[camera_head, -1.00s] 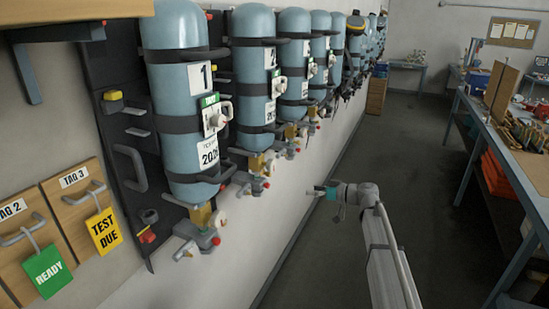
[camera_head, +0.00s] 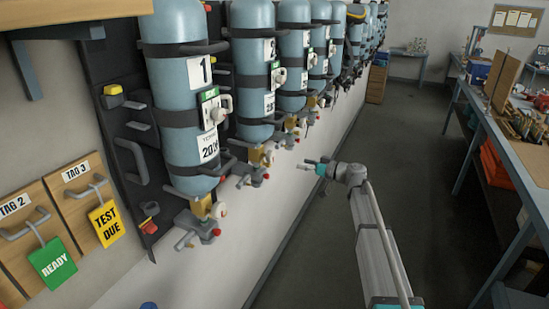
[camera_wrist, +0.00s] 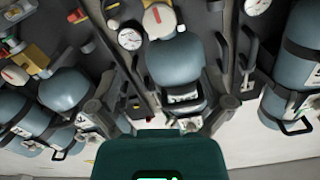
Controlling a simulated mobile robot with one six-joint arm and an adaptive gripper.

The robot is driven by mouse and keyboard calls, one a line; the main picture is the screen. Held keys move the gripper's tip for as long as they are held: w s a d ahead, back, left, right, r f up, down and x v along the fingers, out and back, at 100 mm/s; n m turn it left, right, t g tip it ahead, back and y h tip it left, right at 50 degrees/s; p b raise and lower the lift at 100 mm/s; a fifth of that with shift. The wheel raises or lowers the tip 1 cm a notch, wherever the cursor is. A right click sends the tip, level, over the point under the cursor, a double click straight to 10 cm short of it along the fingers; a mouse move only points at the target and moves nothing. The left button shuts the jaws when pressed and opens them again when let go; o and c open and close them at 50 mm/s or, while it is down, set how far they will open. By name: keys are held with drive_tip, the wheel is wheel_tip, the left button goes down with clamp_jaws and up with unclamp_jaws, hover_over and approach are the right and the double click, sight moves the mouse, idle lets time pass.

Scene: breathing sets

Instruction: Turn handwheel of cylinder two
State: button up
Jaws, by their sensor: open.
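Cylinder two (camera_head: 254,60) is the second blue cylinder in the wall row, with a "2" label. Its brass valve (camera_head: 256,157) hangs below it, with a small pale handwheel (camera_head: 269,155) at the side. My gripper (camera_head: 303,167) is to the right of and apart from this valve, out from the wall. In the wrist view my gripper (camera_wrist: 161,106) has its fingers spread wide with nothing held. A blue cylinder (camera_wrist: 175,62) shows beyond them, with a pale, red-marked handwheel (camera_wrist: 160,20) above it. I cannot tell which cylinder that is.
Cylinder one (camera_head: 178,75) stands nearest, its valve (camera_head: 203,215) jutting out low. More cylinders line the wall beyond. A cluttered workbench (camera_head: 515,165) stands at right. The floor between wall and bench is clear.

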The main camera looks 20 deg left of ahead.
sight(273, 156)
drive_tip(key=a, duration=0.8)
drive_tip(key=w+a, duration=0.1)
drive_tip(key=a, duration=0.3)
drive_tip(key=shift+a, duration=0.15)
